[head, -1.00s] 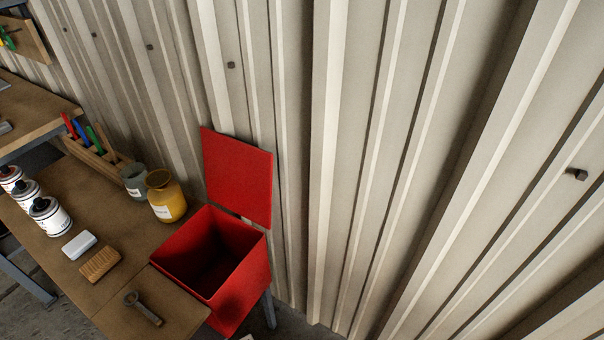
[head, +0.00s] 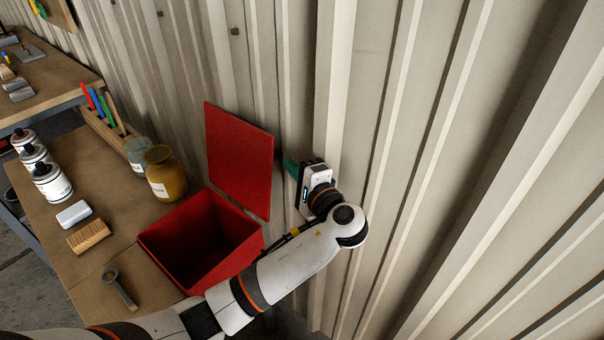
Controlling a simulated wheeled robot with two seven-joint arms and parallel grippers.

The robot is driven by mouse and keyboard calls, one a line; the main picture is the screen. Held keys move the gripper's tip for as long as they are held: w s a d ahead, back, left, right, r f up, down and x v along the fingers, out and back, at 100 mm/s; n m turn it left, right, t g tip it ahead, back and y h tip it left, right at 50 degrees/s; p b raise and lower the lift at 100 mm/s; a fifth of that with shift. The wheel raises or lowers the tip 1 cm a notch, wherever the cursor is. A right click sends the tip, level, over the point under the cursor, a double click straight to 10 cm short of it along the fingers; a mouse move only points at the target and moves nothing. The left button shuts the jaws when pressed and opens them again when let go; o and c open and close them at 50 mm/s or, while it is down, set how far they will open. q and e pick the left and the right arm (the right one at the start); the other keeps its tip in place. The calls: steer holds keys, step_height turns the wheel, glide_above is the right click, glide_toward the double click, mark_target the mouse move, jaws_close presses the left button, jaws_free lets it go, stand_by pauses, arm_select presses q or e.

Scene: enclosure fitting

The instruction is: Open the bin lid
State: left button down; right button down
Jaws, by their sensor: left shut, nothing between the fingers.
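The red bin (head: 190,258) stands at the end of the workbench, its open top facing up and its inside dark and empty as far as I can see. Its red lid (head: 238,155) stands raised, near upright, at the back edge of the bin by the wall. My left gripper (head: 290,167) is just right of the lid, with its dark green fingertips close to the lid's right edge; I cannot tell whether they touch it. The fingers are shut and partly hidden. My left arm crosses in front of the bin's lower right corner. My right gripper is not in view.
The workbench (head: 60,235) holds several white cans, a grey jar (head: 138,152), a yellow-brown jar (head: 165,178), a white block (head: 73,214), a wooden brush (head: 89,236) and a ring-ended tool (head: 119,289). The corrugated wall (head: 400,130) stands close behind the bin.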

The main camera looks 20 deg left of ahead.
mark_target(271, 164)
arm_select(q)
steer(key=shift+x, duration=2.35)
steer(key=shift+d, duration=0.1)
steer(key=s, duration=0.1)
steer(key=s+a+n, duration=0.1)
steer(key=s, duration=0.1)
steer(key=shift+a+n+t, duration=0.1)
steer(key=shift+n+t, duration=0.2)
steer(key=shift+s+a+r, duration=0.2)
steer(key=shift+s+r, duration=0.05)
steer(key=shift+s, duration=0.15)
steer(key=shift+w, duration=0.1)
steer(key=shift+d, duration=0.1)
